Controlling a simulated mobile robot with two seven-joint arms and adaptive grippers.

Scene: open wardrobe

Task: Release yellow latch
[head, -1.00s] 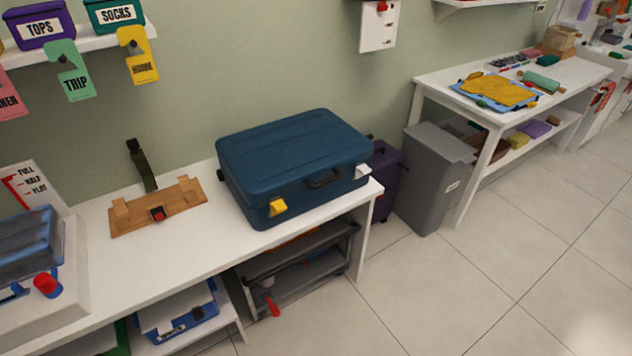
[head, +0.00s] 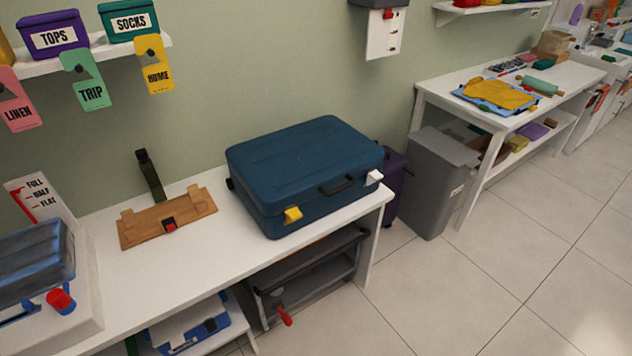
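A dark blue suitcase (head: 305,165) lies flat and closed on the white bench (head: 225,260). The yellow latch (head: 293,214) is on the left part of its front side and sticks out from the case. A white latch (head: 374,177) is at the right end of the same side, with a dark handle (head: 337,185) between the two. Neither of my grippers shows in the head view.
A wooden board with a red part (head: 168,219) lies left of the suitcase. A blue device with a red knob (head: 60,299) stands at the bench's left end. A grey bin (head: 437,185) and purple case (head: 393,185) stand right of the bench. Floor in front is clear.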

